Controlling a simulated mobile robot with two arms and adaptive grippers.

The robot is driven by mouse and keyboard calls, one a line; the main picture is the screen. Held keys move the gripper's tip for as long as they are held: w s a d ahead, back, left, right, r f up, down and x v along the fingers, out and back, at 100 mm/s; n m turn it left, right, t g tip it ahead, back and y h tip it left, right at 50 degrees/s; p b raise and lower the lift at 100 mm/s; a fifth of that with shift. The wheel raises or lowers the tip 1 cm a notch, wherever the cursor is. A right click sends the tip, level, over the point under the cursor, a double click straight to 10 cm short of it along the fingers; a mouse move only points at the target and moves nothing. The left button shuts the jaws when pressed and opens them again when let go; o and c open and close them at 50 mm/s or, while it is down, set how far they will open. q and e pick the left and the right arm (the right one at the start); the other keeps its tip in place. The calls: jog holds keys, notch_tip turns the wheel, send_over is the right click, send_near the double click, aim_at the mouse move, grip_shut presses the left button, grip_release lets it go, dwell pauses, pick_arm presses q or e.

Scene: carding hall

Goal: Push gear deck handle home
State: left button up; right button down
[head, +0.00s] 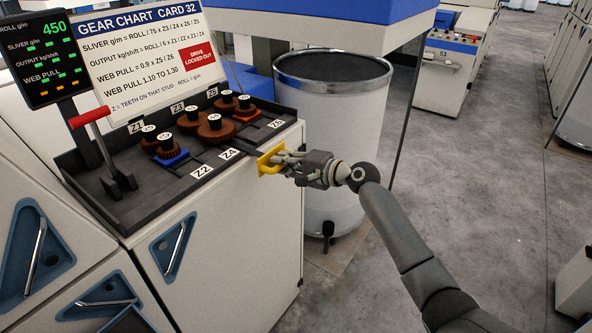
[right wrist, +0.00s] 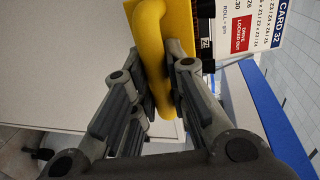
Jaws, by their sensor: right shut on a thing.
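The gear deck (head: 110,205) is a black tray on top of the white machine, with several brown gears on studs labelled Z1 to Z6. Its yellow handle (head: 268,160) is at the deck's right front corner. My right gripper (head: 284,162) is at the handle, coming from the right. In the right wrist view the yellow handle (right wrist: 148,40) runs between the two fingers (right wrist: 165,85), which are shut on it. The handle's far end is partly hidden by the fingers. I cannot tell how far out the deck stands. My left gripper is not in view.
A red-handled lever (head: 90,117) stands at the deck's left. The gear chart (head: 145,55) with a red "drive locked out" label and a display (head: 38,50) rise behind. A large white can (head: 345,130) stands close behind my right gripper.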

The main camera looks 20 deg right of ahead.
jog(key=shift+w+a+r, duration=0.15)
jog(key=shift+w+a, duration=0.7)
jog(key=shift+w, duration=0.25)
jog(key=c, duration=1.7)
grip_release()
jog(key=shift+w+a, duration=0.1)
jog(key=v, duration=1.2)
